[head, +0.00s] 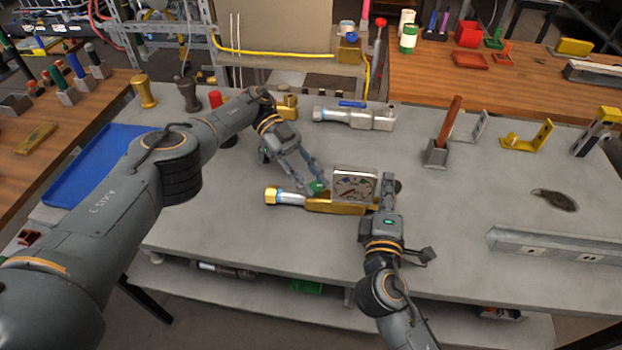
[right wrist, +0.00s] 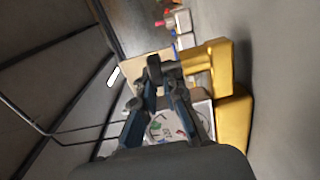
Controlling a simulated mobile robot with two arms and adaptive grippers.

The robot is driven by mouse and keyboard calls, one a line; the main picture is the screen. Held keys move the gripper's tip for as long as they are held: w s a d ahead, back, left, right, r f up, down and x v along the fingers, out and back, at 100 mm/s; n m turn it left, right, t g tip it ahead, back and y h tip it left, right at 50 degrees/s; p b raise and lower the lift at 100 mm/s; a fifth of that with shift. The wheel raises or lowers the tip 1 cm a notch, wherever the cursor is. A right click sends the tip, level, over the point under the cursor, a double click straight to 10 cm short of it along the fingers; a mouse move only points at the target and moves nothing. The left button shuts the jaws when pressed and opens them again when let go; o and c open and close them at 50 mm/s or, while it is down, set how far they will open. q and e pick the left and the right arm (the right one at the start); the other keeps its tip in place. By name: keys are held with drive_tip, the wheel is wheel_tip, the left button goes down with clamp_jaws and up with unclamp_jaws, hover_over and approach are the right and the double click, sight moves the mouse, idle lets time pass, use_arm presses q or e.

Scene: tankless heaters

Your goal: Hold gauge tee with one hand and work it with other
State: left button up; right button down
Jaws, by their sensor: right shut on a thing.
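The gauge tee (head: 335,206) lies on the grey bench, a brass body with a square, white-faced gauge (head: 355,185) standing on it. A silver and brass end piece reaches left, and a small green part (head: 317,187) shows beside the gauge. My right gripper (head: 389,186) is shut on the tee at its right end. In the right wrist view, its fingers (right wrist: 166,75) are near the brass body (right wrist: 232,85), with the gauge face (right wrist: 170,125) behind them. My left gripper (head: 316,185) reaches down at the green part; whether its fingers touch it or are closed is unclear.
A second silver fitting with a blue handle (head: 353,116) lies behind the tee. A blue mat (head: 100,168) is at the left. A block with a wooden handle (head: 437,152), a yellow bracket (head: 527,140) and a metal rail (head: 555,247) are at the right. The bench front is clear.

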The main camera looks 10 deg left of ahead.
use_arm(q)
drive_tip(key=o, duration=0.4)
wheel_tip(320, 180, up, 10)
idle(0.6)
